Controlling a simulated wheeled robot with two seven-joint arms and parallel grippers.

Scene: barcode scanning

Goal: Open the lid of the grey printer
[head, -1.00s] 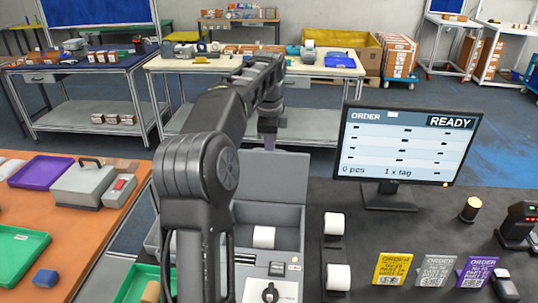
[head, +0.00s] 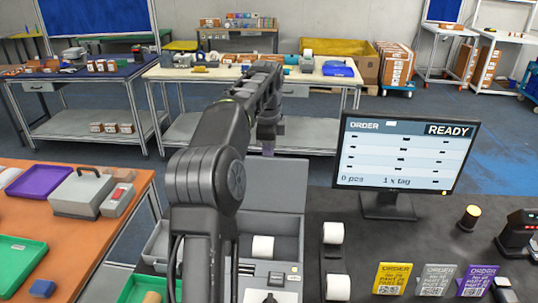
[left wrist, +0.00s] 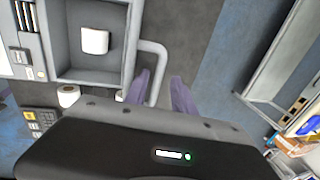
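The grey printer (head: 298,236) stands below centre in the head view, partly hidden behind my left arm. Its lid (head: 278,183) is raised at the back, and the open bay shows a white paper roll (head: 262,247). The left wrist view shows the bay with the roll (left wrist: 95,41) and a grey bar handle (left wrist: 154,52) at the lid's edge. My left gripper (head: 268,151) is at the lid's top edge. In the left wrist view its two purple fingers (left wrist: 160,92) are apart, with part of the handle near the left finger. My right gripper is out of view.
A monitor (head: 404,155) reading READY stands right of the printer. Two label rolls (head: 334,233) on a holder sit beside the printer. Order cards (head: 392,279) and a scanner (head: 515,235) lie further right. An orange table (head: 130,225) with trays is at left.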

